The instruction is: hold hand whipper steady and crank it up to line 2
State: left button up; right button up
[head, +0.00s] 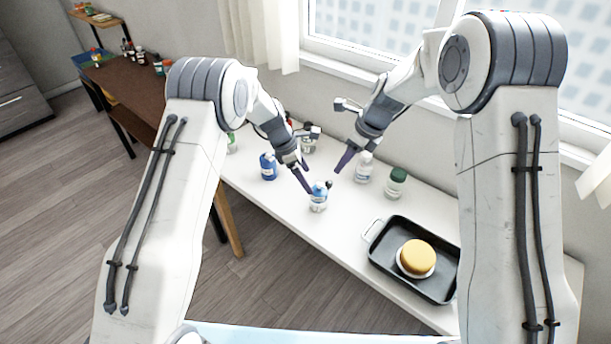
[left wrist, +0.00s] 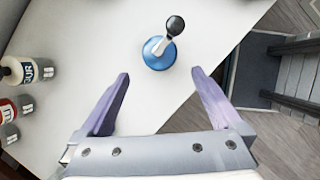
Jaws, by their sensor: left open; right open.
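The hand whipper (head: 318,197) is a small clear jar with a blue lid and a side crank ending in a dark knob. It stands upright on the white table (head: 270,205). In the left wrist view the whipper (left wrist: 158,55) is seen from above, just beyond my fingertips, with the knob toward the top right. My left gripper (head: 306,180) is open, with its purple fingers beside and above the whipper; it also shows in the left wrist view (left wrist: 160,76). My right gripper (head: 342,166) is open and empty, above and right of the whipper. Line marks are too small to read.
A blue bottle (head: 268,167) stands left of the whipper. A white-labelled bottle (head: 364,168) and a green-capped jar (head: 396,184) stand to the right. A dark tray (head: 440,285) with a yellow round item (head: 418,254) lies at front right. The table's front is clear.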

aim_at(318, 197)
pick_arm(q)
jog(key=x, duration=1)
jog(key=shift+d+f, duration=0.1)
jog(key=shift+f, duration=0.35)
jog(key=c, duration=1.5)
jog(key=shift+o, duration=0.2)
